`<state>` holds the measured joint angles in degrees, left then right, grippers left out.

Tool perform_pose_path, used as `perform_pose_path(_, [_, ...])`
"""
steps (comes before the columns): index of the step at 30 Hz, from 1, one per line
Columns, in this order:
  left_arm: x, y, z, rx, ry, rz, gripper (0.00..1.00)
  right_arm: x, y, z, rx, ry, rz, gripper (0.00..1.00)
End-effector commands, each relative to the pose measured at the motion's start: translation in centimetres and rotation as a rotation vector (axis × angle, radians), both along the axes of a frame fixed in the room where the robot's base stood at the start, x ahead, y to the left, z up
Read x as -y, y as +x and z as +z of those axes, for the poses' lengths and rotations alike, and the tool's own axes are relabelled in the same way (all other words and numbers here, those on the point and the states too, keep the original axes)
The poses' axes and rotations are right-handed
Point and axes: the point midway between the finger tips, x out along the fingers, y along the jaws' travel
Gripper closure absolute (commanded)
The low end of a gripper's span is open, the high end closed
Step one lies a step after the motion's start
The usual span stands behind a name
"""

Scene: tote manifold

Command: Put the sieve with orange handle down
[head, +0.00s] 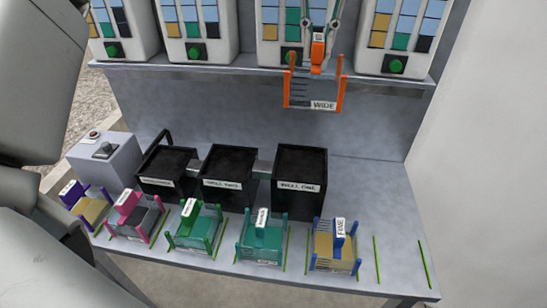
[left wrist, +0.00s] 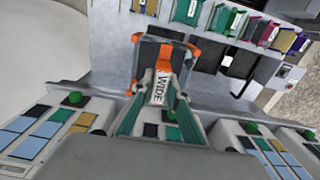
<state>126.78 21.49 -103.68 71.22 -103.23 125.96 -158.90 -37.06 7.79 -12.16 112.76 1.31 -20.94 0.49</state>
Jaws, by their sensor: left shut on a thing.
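The sieve with orange handle (head: 343,88) hangs in the air in front of the back panel, below the upper shelf. It has orange side frames and a label reading WIDE. My left gripper (head: 320,30) is shut on its upright orange handle. In the left wrist view the sieve (left wrist: 168,48) lies beyond the fingertips of the gripper (left wrist: 161,84), and the handle's WIDE label shows between the fingers. My right gripper is in neither view.
The grey bench (head: 398,240) carries a front row of other sieves: purple, pink, green (head: 195,228), teal (head: 262,240) and blue (head: 336,245). Green strips (head: 424,264) bound a bare place at the right. Black wells (head: 300,180) stand behind; a shelf (head: 230,75) with dispensers is above.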

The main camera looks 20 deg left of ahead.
Motion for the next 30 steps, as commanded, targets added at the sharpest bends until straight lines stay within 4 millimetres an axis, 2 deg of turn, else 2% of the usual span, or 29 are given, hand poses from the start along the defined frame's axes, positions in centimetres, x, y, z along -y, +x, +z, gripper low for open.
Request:
perform_pose_path(2, [0.0, 0.2, 0.5, -0.001, -0.001, -0.007, 1.00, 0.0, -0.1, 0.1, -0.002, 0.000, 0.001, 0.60])
perform_pose_path(5, [-0.1, 0.3, 0.0, -0.003, -0.001, -0.015, 1.00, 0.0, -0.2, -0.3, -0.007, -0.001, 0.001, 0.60])
perform_pose_path(8, [-0.1, 0.3, -1.8, -0.007, -0.002, -0.017, 1.00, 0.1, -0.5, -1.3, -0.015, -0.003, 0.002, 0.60])
perform_pose_path(15, [-0.1, 0.3, -7.8, -0.010, -0.002, -0.017, 1.00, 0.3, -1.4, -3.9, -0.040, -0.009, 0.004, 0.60])
perform_pose_path(21, [-0.1, 0.3, -12.3, -0.008, -0.002, -0.016, 1.00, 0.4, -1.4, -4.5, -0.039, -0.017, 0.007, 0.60])
perform_pose_path(25, [-0.1, 0.3, -14.3, -0.004, -0.002, -0.015, 1.00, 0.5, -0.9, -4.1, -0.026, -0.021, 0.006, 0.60])
perform_pose_path(30, [-0.1, 0.3, -15.2, -0.001, -0.002, -0.014, 1.00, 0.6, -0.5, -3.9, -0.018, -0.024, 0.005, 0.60])
